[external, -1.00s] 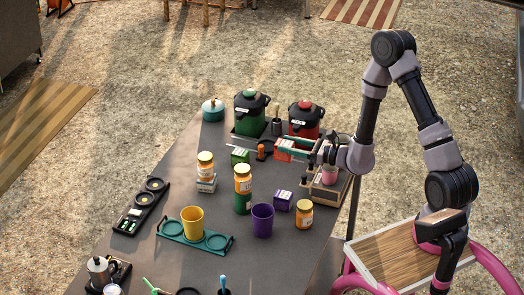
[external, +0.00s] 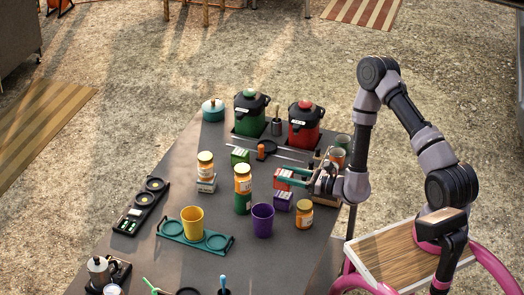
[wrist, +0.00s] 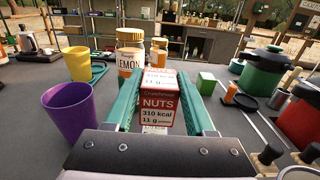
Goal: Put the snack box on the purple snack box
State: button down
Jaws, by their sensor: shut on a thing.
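My gripper (external: 292,177) is shut on the red snack box (external: 282,180), which has a white top. In the wrist view the red snack box (wrist: 160,104) stands upright between the teal fingers, its label reading NUTS. The purple snack box (external: 283,201) sits on the dark table, and the held box shows just above it in the external view. I cannot tell whether the two boxes touch. In the wrist view the purple box is mostly hidden; a white patch shows below the red box.
A purple cup (external: 262,219) and an orange-lidded jar (external: 304,214) flank the purple box. A teal tray (external: 185,239) holds a yellow cup (external: 192,221).

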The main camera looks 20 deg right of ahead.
jog(key=shift+f, duration=1.55)
jog(key=shift+f, duration=0.15)
jog(key=shift+c, duration=1.3)
grip_release()
